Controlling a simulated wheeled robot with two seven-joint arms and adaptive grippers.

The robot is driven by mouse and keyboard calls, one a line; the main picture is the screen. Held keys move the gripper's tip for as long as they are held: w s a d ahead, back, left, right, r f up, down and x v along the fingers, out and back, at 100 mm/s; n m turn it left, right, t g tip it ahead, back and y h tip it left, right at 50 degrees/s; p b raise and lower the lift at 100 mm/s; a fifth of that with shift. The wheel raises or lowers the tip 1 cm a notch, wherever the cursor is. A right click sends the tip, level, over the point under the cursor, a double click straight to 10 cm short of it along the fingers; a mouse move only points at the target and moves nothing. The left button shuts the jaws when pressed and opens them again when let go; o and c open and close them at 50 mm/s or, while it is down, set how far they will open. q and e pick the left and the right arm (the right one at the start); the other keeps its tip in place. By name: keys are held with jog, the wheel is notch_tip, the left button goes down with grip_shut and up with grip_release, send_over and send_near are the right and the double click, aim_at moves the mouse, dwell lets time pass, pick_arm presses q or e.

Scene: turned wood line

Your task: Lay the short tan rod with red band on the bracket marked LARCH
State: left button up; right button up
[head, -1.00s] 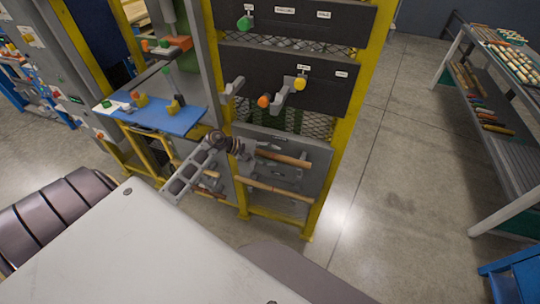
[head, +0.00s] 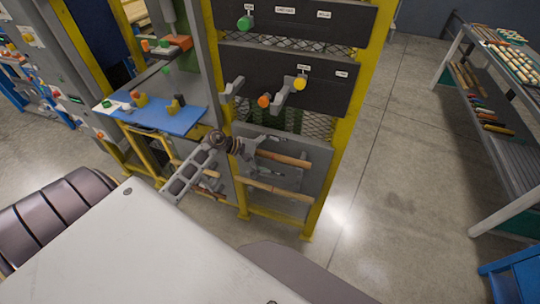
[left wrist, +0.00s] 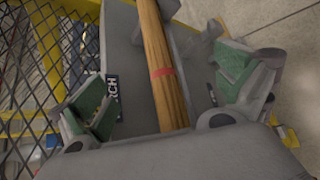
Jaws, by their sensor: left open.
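The tan rod with a red band (left wrist: 162,72) runs lengthwise between the spread green-padded fingers of my left gripper (left wrist: 165,92) in the left wrist view. Both fingers stand apart from it. Its near end is hidden behind the gripper body. How fully the rod rests on the bracket cannot be told. In the head view my left gripper (head: 244,150) is at the lower rack panel, by the upper rod (head: 284,158). My right gripper is out of view.
Another rod (head: 273,190) lies lower on the rack. Dark label panels (head: 290,75) with coloured-ended rods are above, framed by yellow posts (head: 352,90). A blue shelf (head: 180,120) holds small parts at left. A rod-filled bench (head: 510,110) stands right, with clear floor between.

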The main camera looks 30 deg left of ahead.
pick_arm(q)
jog(key=shift+s+a, duration=0.1)
dwell(0.4)
jog(key=v, duration=1.1)
jog(key=shift+s+a+r, duration=0.2)
jog(key=shift+a, duration=0.05)
jog(key=shift+s+a+r, duration=0.1)
jog(key=shift+s+a, duration=0.05)
jog(key=shift+a, duration=0.05)
dwell(0.4)
jog(key=v, duration=0.8)
jog(key=shift+a+p, duration=0.2)
jog(key=shift+p, duration=0.15)
dwell(1.6)
jog(key=shift+s, duration=0.1)
dwell(0.5)
